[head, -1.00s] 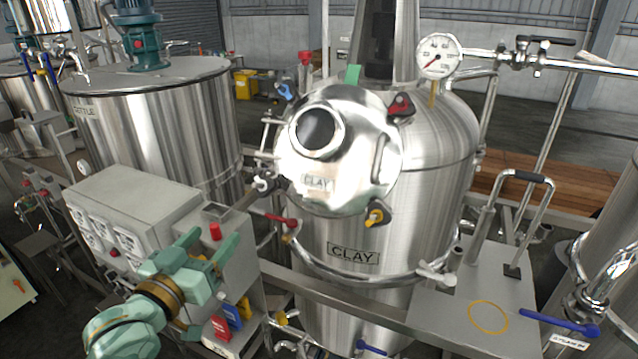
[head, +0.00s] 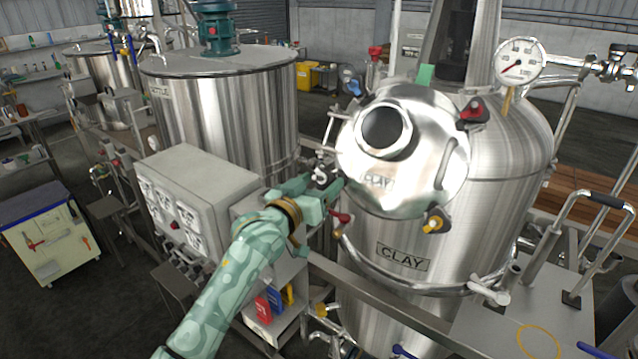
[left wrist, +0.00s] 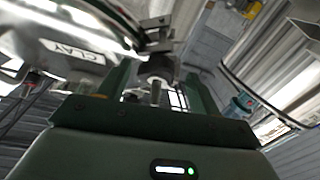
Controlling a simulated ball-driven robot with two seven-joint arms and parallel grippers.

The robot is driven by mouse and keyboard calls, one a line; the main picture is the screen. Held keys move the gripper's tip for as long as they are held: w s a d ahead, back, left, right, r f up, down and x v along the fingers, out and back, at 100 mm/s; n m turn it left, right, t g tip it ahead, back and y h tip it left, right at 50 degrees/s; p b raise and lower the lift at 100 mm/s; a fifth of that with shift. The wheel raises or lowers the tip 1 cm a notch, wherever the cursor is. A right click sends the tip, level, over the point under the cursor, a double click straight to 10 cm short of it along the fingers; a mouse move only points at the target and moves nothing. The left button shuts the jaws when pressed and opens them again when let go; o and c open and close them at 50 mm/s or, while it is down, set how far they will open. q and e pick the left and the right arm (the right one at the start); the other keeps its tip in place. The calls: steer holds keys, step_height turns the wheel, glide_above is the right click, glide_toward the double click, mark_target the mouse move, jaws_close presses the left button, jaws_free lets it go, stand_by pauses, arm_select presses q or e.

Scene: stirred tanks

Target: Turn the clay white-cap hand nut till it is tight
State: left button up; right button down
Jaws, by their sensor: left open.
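The CLAY tank (head: 500,200) has a round steel lid (head: 400,160), standing tilted toward me. The white-cap hand nut (head: 322,176), dark with a pale cap, sits at the lid's left edge, partly hidden by my left gripper (head: 332,188). That gripper is open, its fingers close to the nut. In the left wrist view a dark nut (left wrist: 156,68) on a grey stud shows between the two open fingers; whether they touch it I cannot tell. My right gripper is out of view.
Other hand nuts ring the lid: blue-capped (head: 352,86), red-capped (head: 472,110) and yellow-capped (head: 435,222). A pressure gauge (head: 520,62) is at upper right.

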arm_select(q)
steer(key=shift+w+d, duration=0.15)
steer(key=shift+d, duration=0.1)
steer(key=c, duration=1)
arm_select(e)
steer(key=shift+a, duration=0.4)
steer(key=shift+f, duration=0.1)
